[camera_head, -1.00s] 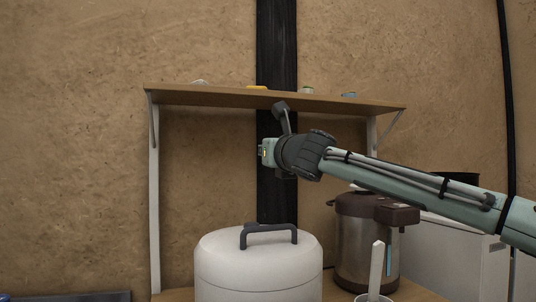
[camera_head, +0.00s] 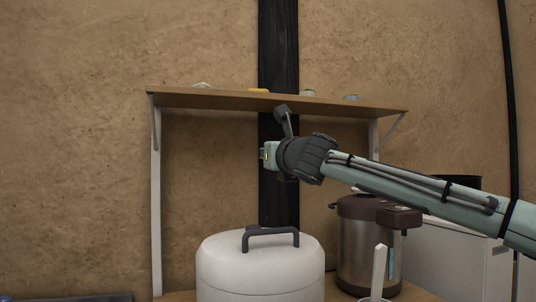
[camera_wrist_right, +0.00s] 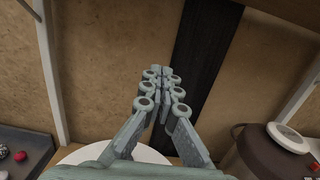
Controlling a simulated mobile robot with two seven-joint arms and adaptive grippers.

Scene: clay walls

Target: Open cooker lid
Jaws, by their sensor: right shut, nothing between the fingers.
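The white round cooker (camera_head: 262,280) stands on a wooden surface at the bottom middle of the head view, its lower part cut off by the frame. Its lid (camera_head: 222,245) is on, with a dark arched handle (camera_head: 270,232) on top. My right gripper (camera_head: 266,154) hangs well above the cooker, apart from the handle, below the shelf. In the right wrist view the gripper fingers (camera_wrist_right: 160,78) are closed together with nothing between them. White parts of the cooker (camera_wrist_right: 150,153) show behind the gripper there. My left gripper is not in view.
A wooden shelf (camera_head: 215,99) with small items is just above the right gripper. A brown and steel hot-water dispenser (camera_head: 360,255) stands right of the cooker, with a white upright utensil (camera_head: 379,268) in front. A dark post (camera_head: 279,205) runs behind.

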